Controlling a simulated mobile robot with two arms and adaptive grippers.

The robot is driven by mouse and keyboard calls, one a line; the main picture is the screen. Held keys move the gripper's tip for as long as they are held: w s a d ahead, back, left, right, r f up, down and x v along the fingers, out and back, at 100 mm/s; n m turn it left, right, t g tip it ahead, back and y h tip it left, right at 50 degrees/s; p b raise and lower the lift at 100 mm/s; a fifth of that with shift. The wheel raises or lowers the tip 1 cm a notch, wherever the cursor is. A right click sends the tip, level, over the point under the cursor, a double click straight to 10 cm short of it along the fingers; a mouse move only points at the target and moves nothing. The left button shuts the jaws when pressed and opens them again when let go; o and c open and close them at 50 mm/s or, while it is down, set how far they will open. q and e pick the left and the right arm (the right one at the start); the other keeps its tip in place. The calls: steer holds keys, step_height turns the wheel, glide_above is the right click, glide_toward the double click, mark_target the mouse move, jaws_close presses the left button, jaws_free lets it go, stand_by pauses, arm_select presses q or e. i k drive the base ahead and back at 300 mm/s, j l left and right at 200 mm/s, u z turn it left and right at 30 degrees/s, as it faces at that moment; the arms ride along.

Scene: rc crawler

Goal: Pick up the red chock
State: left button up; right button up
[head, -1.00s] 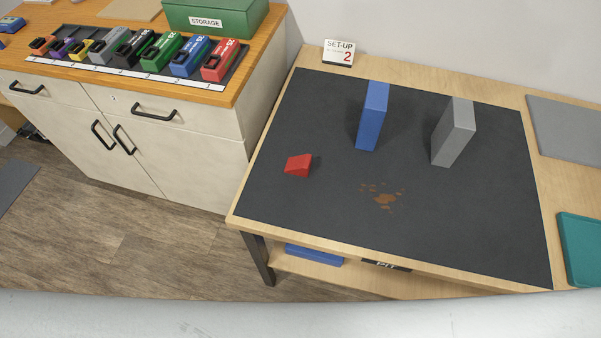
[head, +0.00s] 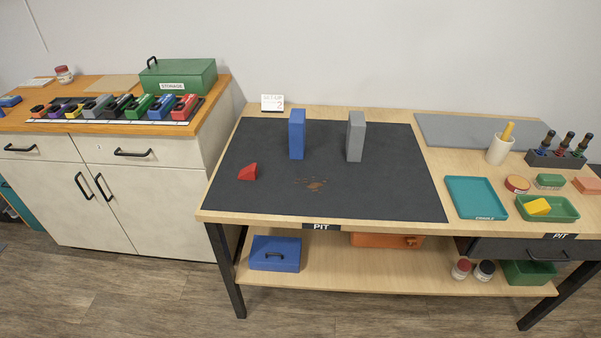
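The red chock (head: 248,172) is a small wedge lying on the black mat (head: 375,190) on the pit table, towards the mat's left side. It stands clear of other things and is fully in view. Neither of my grippers shows in the head view, so their state is hidden.
A blue block (head: 297,134) and a grey block (head: 356,137) stand upright behind and right of the chock. A brown stain (head: 316,185) lies on the mat. A teal tray (head: 476,198) and a green tray (head: 560,215) are on the right. The mat's front is clear.

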mark_target(250, 173)
steer(key=i+j+z, duration=0.1)
steer(key=z, duration=0.35)
steer(key=j+z, duration=0.35)
steer(key=z, duration=0.15)
steer(key=i+j+z, duration=0.1)
steer(key=j+z, duration=0.2)
steer(key=z, duration=0.15)
steer(key=j+z, duration=0.25)
steer(key=z, duration=0.2)
